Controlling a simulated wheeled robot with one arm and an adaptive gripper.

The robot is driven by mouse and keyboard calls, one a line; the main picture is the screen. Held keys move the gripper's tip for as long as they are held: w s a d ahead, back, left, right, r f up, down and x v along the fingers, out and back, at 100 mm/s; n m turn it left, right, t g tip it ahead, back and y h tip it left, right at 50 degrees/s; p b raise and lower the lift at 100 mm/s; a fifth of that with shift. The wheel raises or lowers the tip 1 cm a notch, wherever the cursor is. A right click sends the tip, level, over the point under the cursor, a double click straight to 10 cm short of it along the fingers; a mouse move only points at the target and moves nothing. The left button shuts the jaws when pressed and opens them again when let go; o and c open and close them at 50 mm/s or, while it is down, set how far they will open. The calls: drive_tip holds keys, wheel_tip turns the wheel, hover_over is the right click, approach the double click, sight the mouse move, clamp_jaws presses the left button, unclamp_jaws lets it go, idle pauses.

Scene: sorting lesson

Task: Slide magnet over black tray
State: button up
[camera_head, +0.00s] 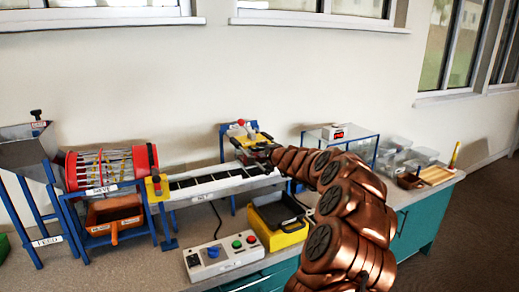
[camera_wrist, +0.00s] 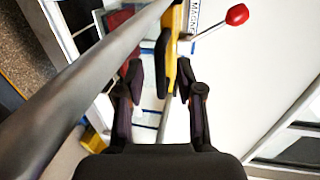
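The magnet unit (camera_head: 250,139), yellow and black with a red knob, sits on a blue frame at the right end of the belt. In the wrist view its yellow plate (camera_wrist: 171,58), a dark upright piece, a "MAGNET" label and a red-knobbed lever (camera_wrist: 236,14) show. My gripper (camera_wrist: 160,78) looks open, its fingers either side of the dark piece and yellow plate; a gap shows at the left finger. I cannot tell whether the right finger touches. The black tray (camera_head: 279,212) lies in a yellow-fronted holder below the belt's right end.
The white belt (camera_head: 215,187) with black bars runs left to a red sieve drum (camera_head: 112,166) and a grey feed hopper (camera_head: 30,150). An orange bin (camera_head: 113,216) sits under the drum. A control box (camera_head: 221,256) stands in front. Clear containers (camera_head: 405,152) stand right.

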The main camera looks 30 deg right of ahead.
drive_tip(key=shift+p+x, duration=0.3)
drive_tip(key=shift+x, duration=0.85)
drive_tip(key=shift+c, duration=0.3)
clamp_jaws()
